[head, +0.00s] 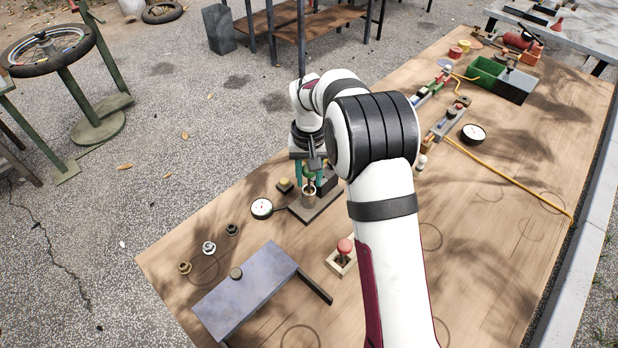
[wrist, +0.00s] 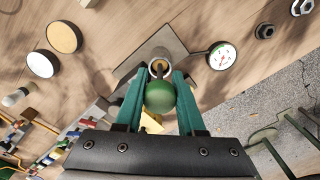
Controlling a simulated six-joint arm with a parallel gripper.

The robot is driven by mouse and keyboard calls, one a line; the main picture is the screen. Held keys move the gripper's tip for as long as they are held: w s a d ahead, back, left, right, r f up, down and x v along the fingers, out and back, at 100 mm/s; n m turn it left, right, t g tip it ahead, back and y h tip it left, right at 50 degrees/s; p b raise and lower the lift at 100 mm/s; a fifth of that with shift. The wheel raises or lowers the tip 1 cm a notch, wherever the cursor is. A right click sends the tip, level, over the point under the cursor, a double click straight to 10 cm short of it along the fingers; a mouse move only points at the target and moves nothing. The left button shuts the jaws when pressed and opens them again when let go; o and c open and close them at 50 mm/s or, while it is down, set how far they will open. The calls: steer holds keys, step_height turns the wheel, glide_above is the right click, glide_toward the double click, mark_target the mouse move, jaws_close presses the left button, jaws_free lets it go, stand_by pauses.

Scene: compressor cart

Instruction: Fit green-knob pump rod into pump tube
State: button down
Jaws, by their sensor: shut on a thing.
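My gripper (head: 310,175) points down over the pump tube (head: 309,193), its green fingers shut on the pump rod's green knob (wrist: 160,97). The brass-rimmed tube mouth (wrist: 159,68) shows just beyond the knob in the wrist view. The tube stands upright on a dark base plate (head: 317,207) on the wooden table. The rod lies mostly hidden behind the knob and fingers. I cannot tell whether its tip is inside the tube or only above it.
A dial gauge (head: 262,208) sits left of the base plate. A red-knob piece (head: 345,246) stands in a wooden block in front. A grey-blue panel (head: 245,290) and several nuts are at front left. Fittings and a green bin (head: 485,70) are farther back.

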steer(key=shift+r, duration=1.6)
steer(key=shift+f, duration=2.25)
steer(key=shift+c, duration=2.2)
jaws_free()
